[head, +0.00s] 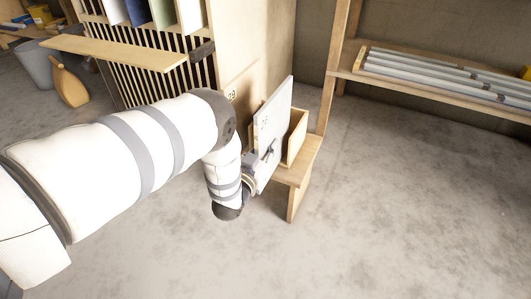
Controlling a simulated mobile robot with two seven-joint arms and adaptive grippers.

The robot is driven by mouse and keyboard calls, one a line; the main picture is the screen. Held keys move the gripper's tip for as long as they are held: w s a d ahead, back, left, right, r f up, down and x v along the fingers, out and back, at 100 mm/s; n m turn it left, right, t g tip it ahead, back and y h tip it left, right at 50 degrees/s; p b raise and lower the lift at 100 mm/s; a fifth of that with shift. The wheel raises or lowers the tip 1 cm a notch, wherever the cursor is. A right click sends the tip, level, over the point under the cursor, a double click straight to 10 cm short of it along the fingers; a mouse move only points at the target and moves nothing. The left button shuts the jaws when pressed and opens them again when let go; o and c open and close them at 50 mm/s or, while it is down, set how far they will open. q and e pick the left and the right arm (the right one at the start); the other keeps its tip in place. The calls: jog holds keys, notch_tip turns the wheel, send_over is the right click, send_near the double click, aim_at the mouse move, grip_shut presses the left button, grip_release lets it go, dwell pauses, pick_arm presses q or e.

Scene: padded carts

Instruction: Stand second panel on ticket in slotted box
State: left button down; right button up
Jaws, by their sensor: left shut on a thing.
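My left gripper (264,158) is shut on a pale grey panel (272,122) and holds it upright, slightly tilted, by its near face. The panel is just in front of a light wooden box (298,138) on a small wooden bench (308,160). It hides much of the box, so I cannot tell whether its lower edge is in a slot or touching the box. My right gripper is out of view.
A slatted wooden rack (118,60) holds several upright coloured panels at the top left, with a plank (115,51) in front. A tan jug (69,84) and grey bin (36,66) stand left. A shelf (430,85) holds grey lengths at right. Floor at lower right is clear.

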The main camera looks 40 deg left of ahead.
aim_at(280, 131)
pick_arm(q)
jog(key=b+x, duration=0.1)
jog(key=x, duration=0.2)
jog(key=b+x, duration=0.2)
jog(key=x, duration=0.1)
jog(key=shift+a+f, duration=0.1)
jog(key=shift+f, duration=0.1)
jog(key=shift+b+x, duration=0.4)
jog(key=shift+x, duration=0.4)
jog(key=shift+w+r, duration=0.1)
jog(key=shift+w, duration=0.3)
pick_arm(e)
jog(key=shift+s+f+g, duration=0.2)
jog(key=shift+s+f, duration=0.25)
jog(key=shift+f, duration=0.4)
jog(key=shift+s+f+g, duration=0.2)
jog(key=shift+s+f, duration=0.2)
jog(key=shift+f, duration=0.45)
pick_arm(q)
jog(key=shift+f, duration=0.25)
jog(key=c, duration=1.6)
grip_release()
jog(key=shift+s+f, duration=0.1)
jog(key=shift+s, duration=0.05)
